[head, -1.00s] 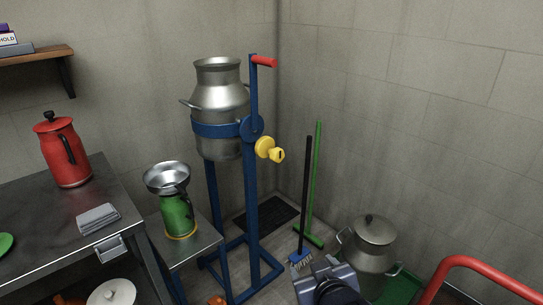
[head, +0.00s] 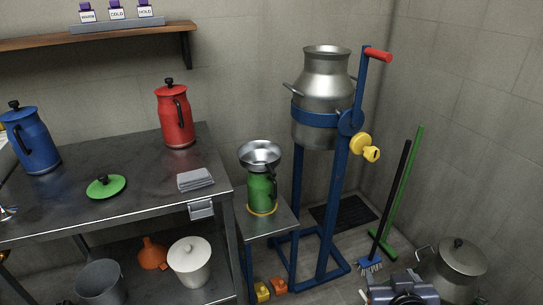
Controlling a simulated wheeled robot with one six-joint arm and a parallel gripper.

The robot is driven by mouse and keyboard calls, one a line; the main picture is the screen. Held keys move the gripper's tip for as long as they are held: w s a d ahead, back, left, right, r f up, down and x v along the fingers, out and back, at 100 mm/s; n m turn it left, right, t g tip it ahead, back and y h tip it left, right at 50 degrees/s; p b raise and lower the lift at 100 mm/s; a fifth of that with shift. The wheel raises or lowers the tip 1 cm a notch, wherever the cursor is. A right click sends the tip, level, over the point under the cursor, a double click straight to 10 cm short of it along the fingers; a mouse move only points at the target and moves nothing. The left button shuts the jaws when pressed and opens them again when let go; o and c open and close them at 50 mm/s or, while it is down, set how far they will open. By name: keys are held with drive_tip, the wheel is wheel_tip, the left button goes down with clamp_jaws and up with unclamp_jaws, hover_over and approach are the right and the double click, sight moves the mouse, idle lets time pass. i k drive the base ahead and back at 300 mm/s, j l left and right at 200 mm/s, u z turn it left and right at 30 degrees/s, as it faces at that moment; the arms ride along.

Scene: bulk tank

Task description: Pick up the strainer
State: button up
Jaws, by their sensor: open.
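The strainer, a shiny steel bowl (head: 260,155), sits on top of a green can (head: 262,190) in the head view. It seems to rest in the can's mouth, so its lower part is hidden. The can stands upright on a yellow ring on a small steel side table (head: 282,222). A grey and dark part at the bottom edge, right of centre, looks like my arm. My gripper's fingers do not show, and nothing of mine is near the strainer.
A steel bench (head: 60,218) at left holds a red jug (head: 174,118), a blue jug (head: 34,142), a green lid (head: 106,187) and folded grey cloth (head: 195,179). A metal churn (head: 325,85) hangs in a blue stand (head: 335,215) close right of the strainer. Brooms lean farther right.

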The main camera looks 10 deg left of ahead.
sight(258, 157)
drive_tip(key=i+j+u, duration=0.3)
drive_tip(key=i+j, duration=0.7)
drive_tip(key=i, duration=0.15)
